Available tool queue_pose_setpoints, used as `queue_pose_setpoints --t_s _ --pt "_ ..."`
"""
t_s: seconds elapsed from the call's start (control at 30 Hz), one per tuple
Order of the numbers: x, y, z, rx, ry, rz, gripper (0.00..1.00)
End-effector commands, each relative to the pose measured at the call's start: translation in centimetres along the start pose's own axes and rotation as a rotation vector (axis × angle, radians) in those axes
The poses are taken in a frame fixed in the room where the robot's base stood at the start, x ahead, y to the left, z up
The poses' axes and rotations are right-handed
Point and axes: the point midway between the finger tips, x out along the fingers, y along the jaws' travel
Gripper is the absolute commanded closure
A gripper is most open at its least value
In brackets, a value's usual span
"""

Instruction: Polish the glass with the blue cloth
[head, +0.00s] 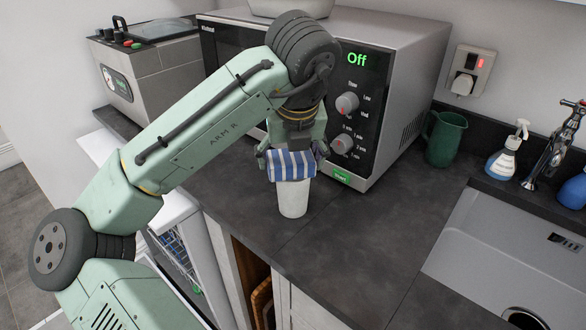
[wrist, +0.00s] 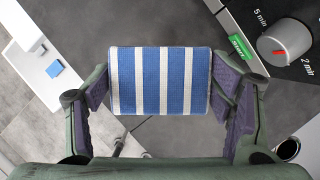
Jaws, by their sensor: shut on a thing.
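A blue-and-white striped cloth (head: 291,166) is folded between the fingers of my gripper (head: 291,158). In the wrist view the cloth (wrist: 158,80) spans the gap between the two fingers, and my gripper (wrist: 160,100) is shut on it. A plain whitish tumbler (head: 293,199) stands upright on the dark worktop directly under the cloth. The cloth covers the tumbler's rim, so I cannot tell whether it touches or goes inside. The tumbler is hidden behind the cloth in the wrist view.
A microwave (head: 400,60) reading "Off" stands close behind my gripper. An open dishwasher rack (head: 180,255) is at lower left. The worktop right of the tumbler is clear.

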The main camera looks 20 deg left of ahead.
Motion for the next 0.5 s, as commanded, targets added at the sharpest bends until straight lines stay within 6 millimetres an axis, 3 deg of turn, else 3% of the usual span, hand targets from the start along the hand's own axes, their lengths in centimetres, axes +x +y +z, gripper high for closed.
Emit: queue_pose_setpoints --t_s 0.5 --pt "0.4 1.3 0.7 0.001 -0.001 0.000 0.48"
